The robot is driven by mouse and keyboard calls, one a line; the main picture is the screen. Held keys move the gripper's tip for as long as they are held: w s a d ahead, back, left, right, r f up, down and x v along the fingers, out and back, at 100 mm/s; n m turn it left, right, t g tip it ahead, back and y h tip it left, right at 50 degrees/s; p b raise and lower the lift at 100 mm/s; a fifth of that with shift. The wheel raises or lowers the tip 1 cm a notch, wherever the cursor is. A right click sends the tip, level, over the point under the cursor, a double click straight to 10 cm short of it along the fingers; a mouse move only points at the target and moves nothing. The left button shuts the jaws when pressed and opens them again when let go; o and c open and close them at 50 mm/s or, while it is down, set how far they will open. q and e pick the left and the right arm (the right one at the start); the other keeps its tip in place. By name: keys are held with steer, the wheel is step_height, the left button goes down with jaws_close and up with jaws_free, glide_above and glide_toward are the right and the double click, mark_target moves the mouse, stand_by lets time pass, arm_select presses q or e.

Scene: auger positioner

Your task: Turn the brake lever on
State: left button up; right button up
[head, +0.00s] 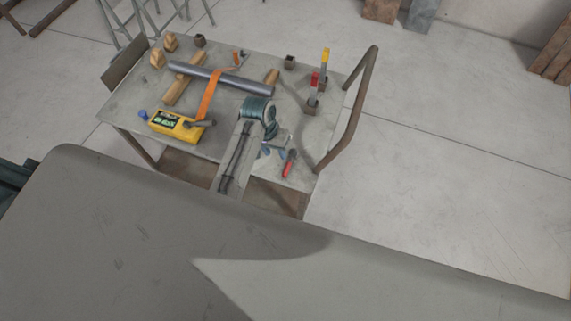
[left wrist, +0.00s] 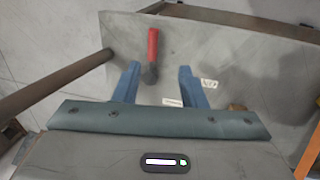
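A red-handled lever (head: 290,162) with a dark base lies near the cart's front right edge in the head view. It also shows in the left wrist view (left wrist: 153,46), with its handle pointing away from my gripper and its dark end near the space between the fingertips. My left gripper (head: 273,153) is just left of the lever. Its blue fingers (left wrist: 159,70) are apart in the left wrist view, with nothing held. I cannot tell how far the fingertips are above the surface. Small white labels (left wrist: 208,83) sit by the right finger. My right gripper is not in view.
Upright red (head: 315,82) and yellow (head: 325,60) levers stand behind. A brown rail (head: 352,110) bounds the right side.

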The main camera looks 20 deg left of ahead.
mark_target(286, 168)
arm_select(q)
steer(key=d+f, duration=0.1)
steer(key=f, duration=0.2)
steer(key=w+d+f+p, duration=0.1)
steer(key=f, duration=0.3)
steer(key=d+f+p, duration=0.1)
steer(key=f, duration=0.2)
steer(key=shift+w+f, duration=0.15)
steer(key=shift+f, duration=0.1)
jaws_close()
